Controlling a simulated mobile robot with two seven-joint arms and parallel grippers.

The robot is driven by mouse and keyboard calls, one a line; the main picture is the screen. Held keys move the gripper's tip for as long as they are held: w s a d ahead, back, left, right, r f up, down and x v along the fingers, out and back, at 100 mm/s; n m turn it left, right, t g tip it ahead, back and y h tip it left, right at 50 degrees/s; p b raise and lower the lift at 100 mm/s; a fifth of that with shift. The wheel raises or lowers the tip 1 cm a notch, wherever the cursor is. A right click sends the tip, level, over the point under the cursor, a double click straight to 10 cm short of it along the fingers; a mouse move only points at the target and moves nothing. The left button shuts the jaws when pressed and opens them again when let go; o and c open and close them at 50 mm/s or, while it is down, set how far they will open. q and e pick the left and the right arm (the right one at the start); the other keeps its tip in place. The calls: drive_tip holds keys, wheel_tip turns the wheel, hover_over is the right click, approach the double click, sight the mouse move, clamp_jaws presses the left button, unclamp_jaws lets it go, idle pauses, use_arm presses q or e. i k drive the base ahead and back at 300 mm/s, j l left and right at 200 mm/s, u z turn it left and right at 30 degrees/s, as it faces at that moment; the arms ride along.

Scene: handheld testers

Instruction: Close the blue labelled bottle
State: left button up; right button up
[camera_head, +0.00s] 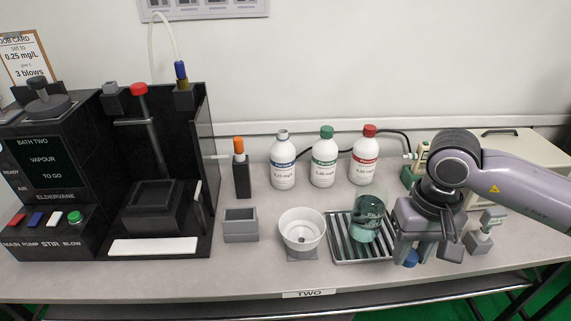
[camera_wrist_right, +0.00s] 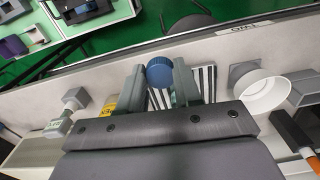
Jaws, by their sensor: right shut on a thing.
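The blue labelled bottle (camera_head: 283,165) stands upright at the back of the bench, left of a green-capped and a red-capped bottle. Its neck shows no coloured cap. My right gripper (camera_head: 411,252) is low over the front right of the bench, well to the right of and in front of that bottle. It is shut on a blue cap (camera_head: 411,259), which shows below the fingers. In the right wrist view the cap (camera_wrist_right: 160,71) sits between the two fingers (camera_wrist_right: 160,80). My left gripper is not in view.
A glass vessel of teal liquid (camera_head: 367,224) stands on a ribbed tray (camera_head: 340,245), left of my gripper. A white bowl (camera_head: 302,231), a grey box (camera_head: 240,226) and an orange-topped holder (camera_head: 241,172) lie left. The green-capped (camera_head: 324,163) and red-capped (camera_head: 364,161) bottles stand behind.

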sight(283, 152)
drive_tip(key=j+z, duration=0.15)
drive_tip(key=z, duration=0.2)
drive_tip(key=k+j+z, duration=0.1)
drive_tip(key=z, duration=0.25)
drive_tip(key=k+j+z, duration=0.1)
drive_tip(key=z, duration=0.3)
drive_tip(key=j, duration=0.1)
